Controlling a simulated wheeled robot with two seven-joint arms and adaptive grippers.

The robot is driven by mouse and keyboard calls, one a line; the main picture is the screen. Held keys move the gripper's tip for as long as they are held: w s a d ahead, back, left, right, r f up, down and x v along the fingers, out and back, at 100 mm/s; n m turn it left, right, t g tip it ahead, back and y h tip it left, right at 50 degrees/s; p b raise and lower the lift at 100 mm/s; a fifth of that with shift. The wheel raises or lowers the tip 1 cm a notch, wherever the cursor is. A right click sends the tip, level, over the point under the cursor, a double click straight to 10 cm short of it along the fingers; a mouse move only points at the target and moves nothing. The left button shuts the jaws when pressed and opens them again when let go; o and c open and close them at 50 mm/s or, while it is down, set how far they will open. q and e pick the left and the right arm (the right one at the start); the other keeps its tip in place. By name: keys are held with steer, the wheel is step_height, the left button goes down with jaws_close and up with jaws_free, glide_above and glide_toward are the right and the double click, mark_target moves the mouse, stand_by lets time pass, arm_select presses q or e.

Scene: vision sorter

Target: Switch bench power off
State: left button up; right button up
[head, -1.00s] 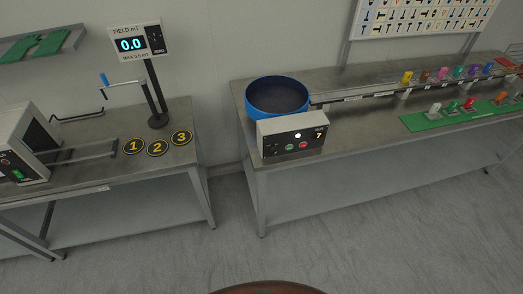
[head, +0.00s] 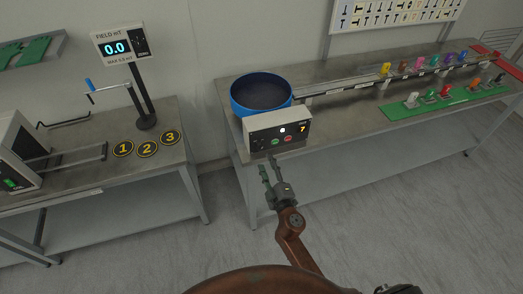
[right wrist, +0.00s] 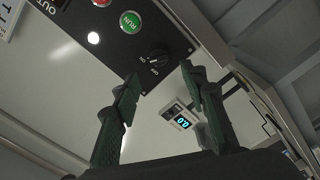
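A grey control box (head: 278,131) with a black front stands at the front edge of the right bench. Its face carries a green button, a red button, a white lamp and an orange 7. In the right wrist view a black rotary knob (right wrist: 159,57) with small lettering at its side sits beside the green RUN button (right wrist: 131,22). My right gripper (head: 268,167) is just below and in front of the box, fingers apart and empty. In the right wrist view its two fingertips (right wrist: 160,76) are to either side below the knob, apart from it. My left gripper is out of view.
A blue bowl (head: 236,102) stands behind the box. Coloured pieces on a rail and a green mat (head: 391,112) lie to the right. The left bench (head: 98,173) holds a field meter (head: 118,47) and numbered discs. A floor gap separates the benches.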

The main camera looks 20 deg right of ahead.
mark_target(260, 149)
steer(key=w, duration=0.7)
steer(key=shift+w+a, duration=0.1)
steer(key=shift+w, duration=0.2)
steer(key=shift+c, duration=0.3)
jaws_close()
